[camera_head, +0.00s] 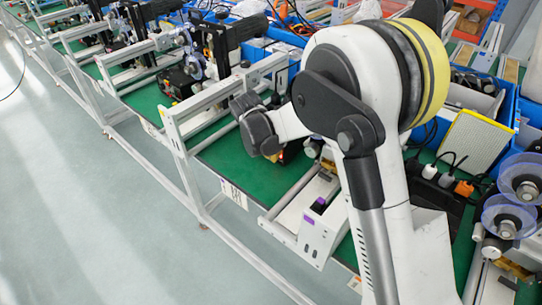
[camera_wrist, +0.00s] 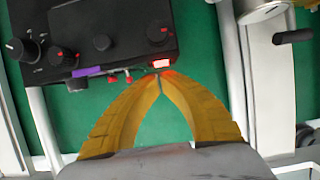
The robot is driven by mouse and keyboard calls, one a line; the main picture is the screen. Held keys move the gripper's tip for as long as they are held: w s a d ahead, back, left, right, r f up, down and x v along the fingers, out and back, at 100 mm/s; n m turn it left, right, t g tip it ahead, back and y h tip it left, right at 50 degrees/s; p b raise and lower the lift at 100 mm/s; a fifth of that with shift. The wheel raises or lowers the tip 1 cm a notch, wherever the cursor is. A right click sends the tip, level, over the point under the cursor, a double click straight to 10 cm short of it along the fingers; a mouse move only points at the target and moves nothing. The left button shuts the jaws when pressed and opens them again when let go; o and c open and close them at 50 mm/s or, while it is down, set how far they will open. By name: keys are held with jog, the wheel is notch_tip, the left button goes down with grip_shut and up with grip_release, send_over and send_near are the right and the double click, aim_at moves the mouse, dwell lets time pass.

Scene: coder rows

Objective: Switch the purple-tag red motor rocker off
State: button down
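A black control box (camera_wrist: 110,15) fills the upper left of the wrist view, with a purple tag (camera_wrist: 87,72) on its front edge. A red rocker (camera_wrist: 160,62) sits at the box's lower right corner, its face bright and pinkish, with a red glow beside it. My gripper (camera_wrist: 160,75) has two yellow fingers whose tips meet with nothing visible between them. The tips are right at the rocker's lower edge; I cannot tell whether they touch it. In the head view my arm hides most of the box and the gripper; a small red-orange light (camera_head: 281,155) shows beside the arm.
Black knobs (camera_wrist: 57,55) and small red toggles (camera_wrist: 120,77) sit left of the rocker. White frame rails (camera_wrist: 232,70) stand on both sides over the green bench.

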jog(key=shift+w+d+r+g+y+p, duration=0.45)
jog(key=shift+d+g+y, duration=0.1)
jog(key=shift+g+y, duration=0.15)
jog(key=shift+f, duration=0.2)
jog(key=shift+s+a, duration=0.1)
jog(key=shift+a, duration=0.1)
jog(key=shift+r, duration=0.1)
jog(key=shift+r+p, duration=0.35)
jog(key=shift+r, duration=0.4)
jog(key=p+v, duration=0.1)
jog(key=v, duration=0.4)
jog(key=s+a+p+v, duration=0.1)
jog(key=p+v, duration=0.1)
jog(key=v, duration=0.4)
jog(key=shift+s+a, duration=0.3)
jog(key=shift+s, duration=0.05)
